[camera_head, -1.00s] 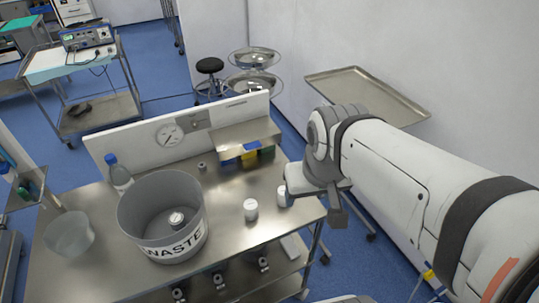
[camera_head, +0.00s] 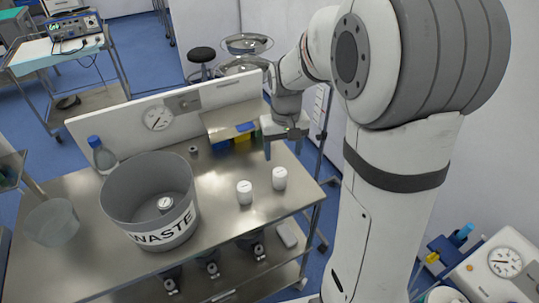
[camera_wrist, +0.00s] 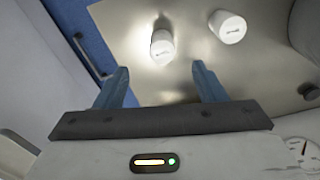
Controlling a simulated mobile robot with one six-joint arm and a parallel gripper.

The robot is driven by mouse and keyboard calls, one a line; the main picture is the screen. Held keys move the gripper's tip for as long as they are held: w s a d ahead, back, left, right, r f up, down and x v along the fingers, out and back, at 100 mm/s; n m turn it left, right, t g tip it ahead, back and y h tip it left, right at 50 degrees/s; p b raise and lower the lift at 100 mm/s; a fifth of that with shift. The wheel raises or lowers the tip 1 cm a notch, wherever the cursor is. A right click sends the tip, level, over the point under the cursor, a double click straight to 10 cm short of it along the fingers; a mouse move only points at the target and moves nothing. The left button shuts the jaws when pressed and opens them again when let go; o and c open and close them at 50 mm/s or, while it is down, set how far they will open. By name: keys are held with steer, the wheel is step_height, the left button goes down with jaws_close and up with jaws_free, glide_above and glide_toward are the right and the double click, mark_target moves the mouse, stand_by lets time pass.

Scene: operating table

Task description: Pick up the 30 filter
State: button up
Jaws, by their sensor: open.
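Two white cylindrical filters stand on the steel table (camera_head: 225,225). In the head view, one filter (camera_head: 279,178) is nearer the table's right edge and the other filter (camera_head: 244,192) is to its left. In the wrist view the first (camera_wrist: 162,46) lies ahead between my finger lines, and the other (camera_wrist: 228,26) is to its right. Their markings are too small to read, so I cannot tell which is the 30 filter. My gripper (camera_head: 284,148) is open and empty, above the table behind the filters; its two blue fingers (camera_wrist: 160,75) show in the wrist view.
A grey waste bin (camera_head: 115,212) stands to the left with a white-topped item (camera_head: 165,204) inside. A bottle (camera_head: 102,155) and a clear container (camera_head: 50,222) are farther left. A raised shelf (camera_head: 230,120) and a back panel are close to my gripper. The table front is clear.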

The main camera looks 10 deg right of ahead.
mark_target(280, 172)
steer(key=w+f, duration=0.2)
steer(key=shift+f, duration=0.35)
steer(key=shift+w+f, duration=0.1)
steer(key=shift+f, duration=0.25)
steer(key=f, duration=0.4)
steer(key=s+f, duration=0.1)
steer(key=f, duration=0.1)
steer(key=shift+a, duration=0.15)
steer(key=shift+f, duration=0.6)
steer(key=shift+c, duration=0.4)
steer(key=c, duration=1)
steer(key=shift+o, duration=0.2)
